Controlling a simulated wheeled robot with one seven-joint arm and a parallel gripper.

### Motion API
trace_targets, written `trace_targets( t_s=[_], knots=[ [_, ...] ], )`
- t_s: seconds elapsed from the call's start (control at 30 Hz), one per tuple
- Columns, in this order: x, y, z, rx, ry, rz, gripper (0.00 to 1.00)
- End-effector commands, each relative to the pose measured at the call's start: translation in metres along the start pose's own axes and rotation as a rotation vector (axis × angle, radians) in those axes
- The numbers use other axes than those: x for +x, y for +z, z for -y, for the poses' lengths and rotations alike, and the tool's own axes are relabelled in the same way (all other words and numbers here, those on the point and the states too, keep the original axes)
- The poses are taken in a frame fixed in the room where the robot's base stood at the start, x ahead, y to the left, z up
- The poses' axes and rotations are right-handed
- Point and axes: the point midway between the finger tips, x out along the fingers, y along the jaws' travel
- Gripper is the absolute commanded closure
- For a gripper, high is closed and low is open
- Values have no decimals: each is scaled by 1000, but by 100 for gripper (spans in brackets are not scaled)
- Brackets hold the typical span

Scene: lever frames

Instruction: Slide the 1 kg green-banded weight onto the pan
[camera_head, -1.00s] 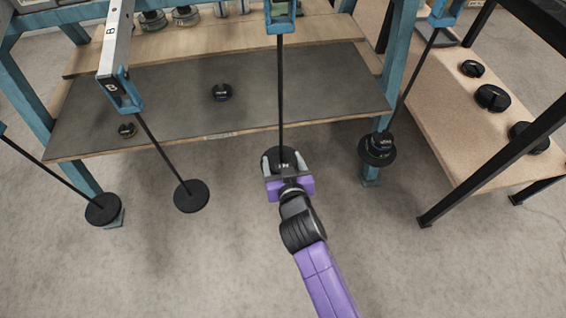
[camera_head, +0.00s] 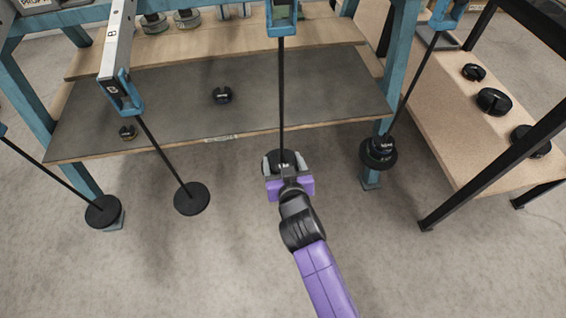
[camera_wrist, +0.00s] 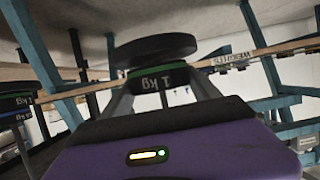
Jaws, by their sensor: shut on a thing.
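The 1 kg green-banded weight (camera_wrist: 160,80) sits between the fingers of my gripper (camera_head: 285,163), which is shut on it. The wrist view appears upside down, as the label is inverted. The dark round pan (camera_wrist: 155,50) shows just above the weight in that picture, so just under it in the room. Weight and pan look very near or touching; I cannot tell which. In the head view the pan (camera_head: 284,154) hangs on a thin dark rod (camera_head: 282,95), mostly covered by the weight and gripper.
A second pan (camera_head: 192,198) hangs at the left, and another (camera_head: 103,211) farther left. A loaded hanger (camera_head: 378,153) hangs at the right. Dark weights (camera_head: 222,95) lie on the grey shelf (camera_head: 300,85); others (camera_head: 494,101) lie on the wooden bench (camera_head: 450,130).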

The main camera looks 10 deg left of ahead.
Motion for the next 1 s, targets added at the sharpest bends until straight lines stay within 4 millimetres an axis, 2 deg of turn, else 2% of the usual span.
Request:
trace_targets(
  t_s=[0.03,1.0],
  knots=[
    [1,-5,0,1,-1,-9,100],
    [11,-9,0,0,-1,-8,100]
  ],
)
